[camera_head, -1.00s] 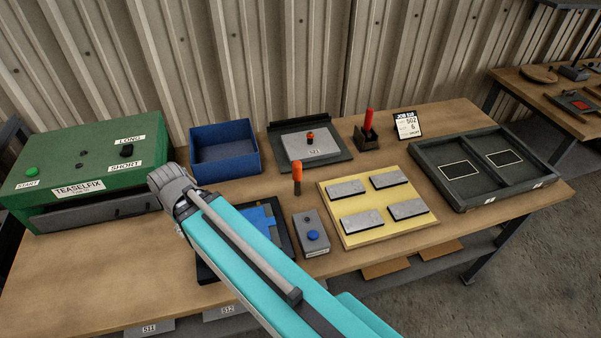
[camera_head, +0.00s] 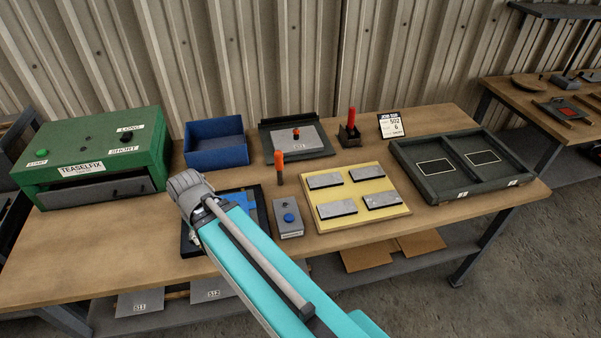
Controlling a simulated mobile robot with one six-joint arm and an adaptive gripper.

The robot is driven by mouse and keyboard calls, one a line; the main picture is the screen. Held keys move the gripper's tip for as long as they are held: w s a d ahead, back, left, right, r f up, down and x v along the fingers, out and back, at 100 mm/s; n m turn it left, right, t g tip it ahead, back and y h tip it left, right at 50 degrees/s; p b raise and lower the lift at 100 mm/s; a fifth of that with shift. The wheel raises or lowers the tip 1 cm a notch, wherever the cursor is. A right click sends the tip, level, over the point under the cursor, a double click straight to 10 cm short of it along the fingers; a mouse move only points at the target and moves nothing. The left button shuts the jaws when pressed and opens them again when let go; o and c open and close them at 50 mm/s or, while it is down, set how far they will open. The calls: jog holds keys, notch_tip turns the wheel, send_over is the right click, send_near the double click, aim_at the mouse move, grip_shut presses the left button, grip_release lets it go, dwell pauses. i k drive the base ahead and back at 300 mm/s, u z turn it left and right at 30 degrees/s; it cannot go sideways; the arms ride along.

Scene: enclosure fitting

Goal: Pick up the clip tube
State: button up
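No part is clearly recognisable as the clip tube. A slim upright piece with an orange top (camera_head: 279,160) stands on the bench behind the grey button box. A red upright piece (camera_head: 351,119) stands in a small black holder (camera_head: 349,138) further back. I cannot tell whether either is the clip tube. My teal arm reaches in from the bottom, its grey wrist joint over the bench left of centre. My gripper's fingers do not show. The arm partly hides a black tray (camera_head: 188,246) with blue parts in it.
A green TEASELFIX machine (camera_head: 95,150) stands at the left, beside a blue bin (camera_head: 216,150). A grey button box (camera_head: 287,216), a yellow board (camera_head: 365,220) with grey plates and a dark two-compartment tray (camera_head: 427,190) lie to the right. The front left bench is clear.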

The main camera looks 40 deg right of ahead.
aim_at(278, 156)
jog(key=k, duration=1.3)
jog(key=z, duration=1.4)
jog(key=i, duration=1)
